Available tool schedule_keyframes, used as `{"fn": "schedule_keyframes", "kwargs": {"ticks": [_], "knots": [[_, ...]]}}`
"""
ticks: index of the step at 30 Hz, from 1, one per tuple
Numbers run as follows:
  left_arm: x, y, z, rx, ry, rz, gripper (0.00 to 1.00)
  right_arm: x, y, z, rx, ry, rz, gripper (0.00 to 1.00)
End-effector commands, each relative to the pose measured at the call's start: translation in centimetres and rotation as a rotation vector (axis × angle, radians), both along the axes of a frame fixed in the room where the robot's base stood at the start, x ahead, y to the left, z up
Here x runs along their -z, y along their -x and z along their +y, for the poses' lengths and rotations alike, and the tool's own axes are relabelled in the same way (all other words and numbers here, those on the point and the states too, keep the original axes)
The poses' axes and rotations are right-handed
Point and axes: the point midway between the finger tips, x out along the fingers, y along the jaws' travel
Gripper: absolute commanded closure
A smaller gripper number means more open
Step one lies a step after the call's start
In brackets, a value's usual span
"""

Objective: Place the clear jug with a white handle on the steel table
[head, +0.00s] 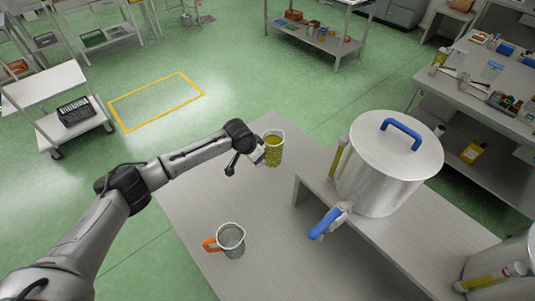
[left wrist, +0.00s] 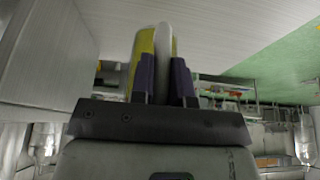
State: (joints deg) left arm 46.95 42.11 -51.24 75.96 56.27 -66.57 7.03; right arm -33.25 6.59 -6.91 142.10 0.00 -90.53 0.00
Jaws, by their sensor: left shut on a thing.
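The clear jug with a white handle (head: 274,150) is in the head view, filled with something yellow-green. It looks upright over the far end of the steel table (head: 190,210); I cannot tell whether its base touches the top. My left gripper (head: 259,156) is at its left side, shut on the white handle. In the left wrist view the purple fingers of the left gripper (left wrist: 163,75) are on both sides of the white handle (left wrist: 163,42), with the yellow of the jug (left wrist: 143,48) beside it. My right gripper is not in view.
A clear jug with an orange handle (head: 231,239) stands near on the same table. A large steel vat (head: 385,165) with a blue tap (head: 325,223) stands on a raised shelf (head: 345,220) at right. The tabletop between the two jugs is clear.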

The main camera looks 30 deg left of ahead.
Motion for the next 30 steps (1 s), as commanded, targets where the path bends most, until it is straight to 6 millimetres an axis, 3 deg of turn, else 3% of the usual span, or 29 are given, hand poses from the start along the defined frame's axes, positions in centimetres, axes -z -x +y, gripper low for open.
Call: {"fn": "schedule_keyframes", "kwargs": {"ticks": [6,12,22,30], "knots": [[1.8,1.2,3.1,-0.002,0.0,-0.002,1.0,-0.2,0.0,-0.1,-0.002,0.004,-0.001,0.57],[2.8,1.7,4.6,-0.001,0.002,-0.003,1.0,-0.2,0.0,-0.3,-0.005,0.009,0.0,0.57],[3.7,1.9,5.0,0.0,0.001,-0.002,1.0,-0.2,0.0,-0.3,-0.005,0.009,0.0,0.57],[6.5,1.9,5.0,-0.001,0.002,-0.001,1.0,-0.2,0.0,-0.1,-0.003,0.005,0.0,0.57]]}}
